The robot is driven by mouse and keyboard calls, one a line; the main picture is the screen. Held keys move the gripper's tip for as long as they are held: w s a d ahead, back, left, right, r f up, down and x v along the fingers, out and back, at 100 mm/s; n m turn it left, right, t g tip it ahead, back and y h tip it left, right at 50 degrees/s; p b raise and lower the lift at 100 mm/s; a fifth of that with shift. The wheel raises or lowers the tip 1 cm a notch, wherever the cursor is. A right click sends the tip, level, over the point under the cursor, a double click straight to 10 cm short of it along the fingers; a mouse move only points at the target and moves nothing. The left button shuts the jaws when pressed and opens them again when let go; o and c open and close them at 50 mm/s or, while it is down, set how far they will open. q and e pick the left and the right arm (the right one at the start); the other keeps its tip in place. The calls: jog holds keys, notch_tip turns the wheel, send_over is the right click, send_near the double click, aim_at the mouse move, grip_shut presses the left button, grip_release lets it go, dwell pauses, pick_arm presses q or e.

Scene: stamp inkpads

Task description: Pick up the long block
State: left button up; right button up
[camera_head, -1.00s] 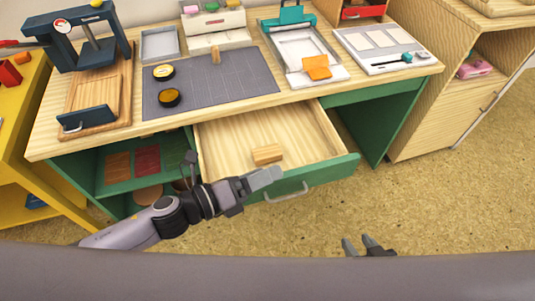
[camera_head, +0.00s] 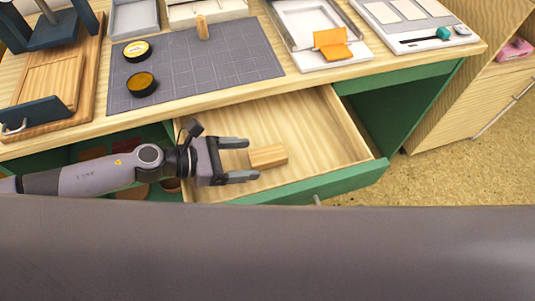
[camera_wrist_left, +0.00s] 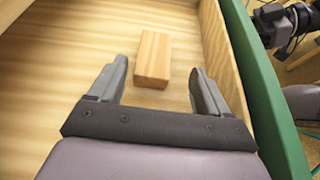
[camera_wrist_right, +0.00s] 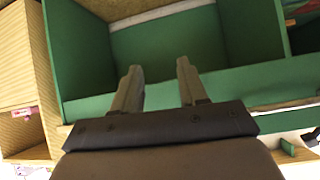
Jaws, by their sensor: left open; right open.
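The long block (camera_head: 268,156) is a pale wooden block lying in the open drawer (camera_head: 312,120). My left gripper (camera_head: 242,160) is open over the drawer, just left of the block, with its fingers pointing toward it. In the left wrist view the block (camera_wrist_left: 153,58) lies ahead, between the lines of the two open fingers (camera_wrist_left: 158,88), with nothing held. My right gripper (camera_wrist_right: 161,85) is open and empty in the right wrist view, facing a green part of the desk. It does not show in the head view.
The drawer's green front (camera_head: 330,183) and side walls surround the block. An orange item (camera_head: 333,44) lies on a white tray.

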aim_at(264, 155)
pick_arm(q)
jog(key=shift+x, duration=0.85)
jog(key=shift+w+x, duration=0.2)
jog(key=shift+x, duration=1.05)
jog(key=shift+w+x, duration=0.2)
jog(key=shift+x, duration=1.05)
jog(key=shift+a+r, duration=0.1)
jog(key=shift+a, duration=0.05)
jog(key=c, duration=1.1)
